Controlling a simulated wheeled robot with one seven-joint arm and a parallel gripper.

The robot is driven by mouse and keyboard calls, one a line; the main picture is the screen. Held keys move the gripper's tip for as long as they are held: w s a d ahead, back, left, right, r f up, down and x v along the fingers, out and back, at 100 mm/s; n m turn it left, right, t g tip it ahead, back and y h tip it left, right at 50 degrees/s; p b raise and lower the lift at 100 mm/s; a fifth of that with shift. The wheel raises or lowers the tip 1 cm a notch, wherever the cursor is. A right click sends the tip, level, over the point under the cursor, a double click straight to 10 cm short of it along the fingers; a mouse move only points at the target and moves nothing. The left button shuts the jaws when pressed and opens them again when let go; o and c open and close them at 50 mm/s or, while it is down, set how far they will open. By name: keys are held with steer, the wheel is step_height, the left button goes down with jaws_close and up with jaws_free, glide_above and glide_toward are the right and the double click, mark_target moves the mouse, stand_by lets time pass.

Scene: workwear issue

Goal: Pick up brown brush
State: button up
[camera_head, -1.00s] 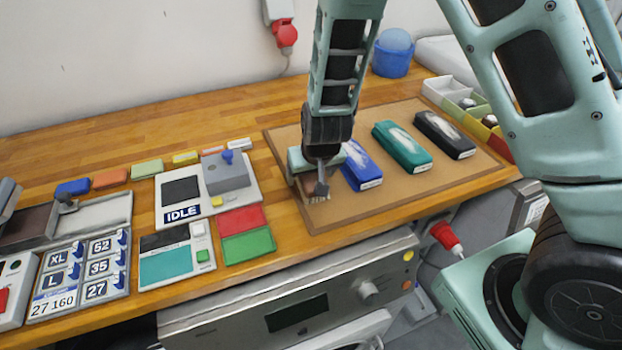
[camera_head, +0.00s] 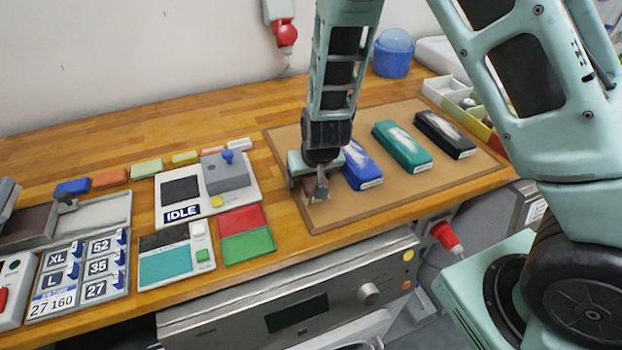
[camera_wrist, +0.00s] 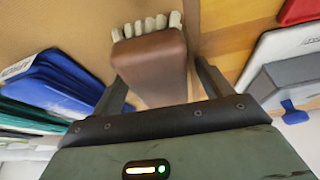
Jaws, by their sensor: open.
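The brown brush (camera_wrist: 150,62) lies between my gripper's fingers in the wrist view, with its pale bristles (camera_wrist: 146,25) toward the top of the picture. My gripper (camera_wrist: 161,75) is open, one finger on each side of the brown body. I cannot tell whether either finger touches it. In the head view my gripper (camera_head: 319,188) points down at the left part of the brown board (camera_head: 400,196) and hides most of the brush.
A stamp device (camera_head: 226,172) on a white panel stands to the left. A compartment bin (camera_head: 462,100) is at the right.

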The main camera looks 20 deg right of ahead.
steer(key=c, duration=1.1)
steer(key=shift+r, duration=0.1)
step_height(320, 180, up, 10)
steer(key=shift+r+p, duration=0.1)
steer(key=shift+p, duration=0.85)
steer(key=shift+r, duration=0.1)
